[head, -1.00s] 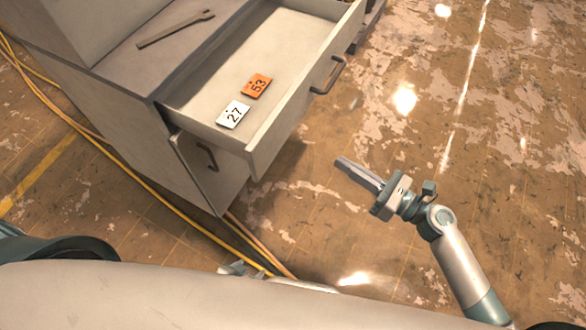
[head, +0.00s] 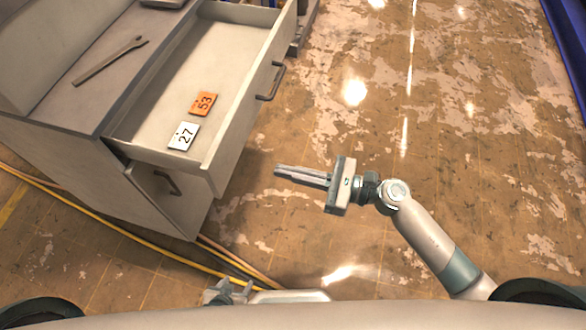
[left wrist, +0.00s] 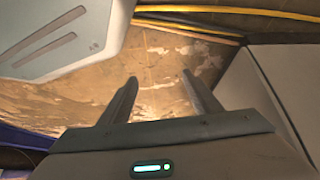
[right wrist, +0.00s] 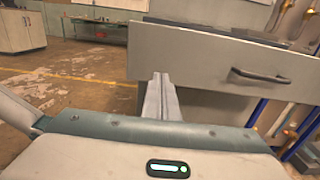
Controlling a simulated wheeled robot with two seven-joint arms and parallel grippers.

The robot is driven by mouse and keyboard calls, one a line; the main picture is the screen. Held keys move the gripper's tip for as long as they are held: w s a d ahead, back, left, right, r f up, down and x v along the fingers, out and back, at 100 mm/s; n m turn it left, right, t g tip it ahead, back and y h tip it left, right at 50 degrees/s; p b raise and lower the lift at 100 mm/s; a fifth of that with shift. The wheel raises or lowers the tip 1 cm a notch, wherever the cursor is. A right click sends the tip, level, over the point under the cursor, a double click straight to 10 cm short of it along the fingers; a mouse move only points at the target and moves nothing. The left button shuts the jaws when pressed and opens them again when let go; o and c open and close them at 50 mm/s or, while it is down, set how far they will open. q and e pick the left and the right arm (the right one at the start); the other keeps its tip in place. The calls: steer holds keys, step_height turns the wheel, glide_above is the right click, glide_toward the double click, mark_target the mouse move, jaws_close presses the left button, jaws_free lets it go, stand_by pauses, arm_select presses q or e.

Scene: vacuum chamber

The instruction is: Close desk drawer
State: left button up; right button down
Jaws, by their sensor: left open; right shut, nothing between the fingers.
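The desk drawer (head: 238,105) is pulled open, with its grey front panel and dark bar handle (head: 270,82) facing right in the head view. The panel (right wrist: 195,60) and handle (right wrist: 260,77) also show in the right wrist view. My right gripper (head: 277,171) is shut and empty, apart from the drawer, in front of its near end. Its closed fingers (right wrist: 158,82) point toward the panel in the right wrist view. My left gripper (head: 222,290) is low at the bottom of the head view, mostly hidden. Its fingers (left wrist: 163,92) are spread and empty over floor.
An orange tag 53 (head: 203,103) and a white tag 27 (head: 183,136) lie in the drawer. A wrench (head: 110,62) lies on the desk top. Cables (head: 110,235) run along the floor. Floor at right is clear.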

steer(key=p, duration=0.2)
glide_toward(229, 158)
steer(key=p+x, duration=0.1)
steer(key=x, duration=0.4)
steer(key=shift+w+a, duration=0.1)
steer(key=shift+a, duration=0.1)
arm_select(q)
steer(key=shift+s+a+f, duration=0.1)
steer(key=shift+s+a, duration=0.05)
steer(key=shift+s, duration=0.9)
steer(key=shift+s+a+f, duration=0.1)
steer(key=shift+s, duration=0.9)
arm_select(e)
steer(key=shift+w+a+f, duration=0.1)
steer(key=shift+w+a, duration=0.05)
steer(key=shift+a, duration=0.35)
arm_select(q)
steer(key=shift+w+a, duration=0.1)
arm_select(e)
steer(key=shift+a, duration=0.1)
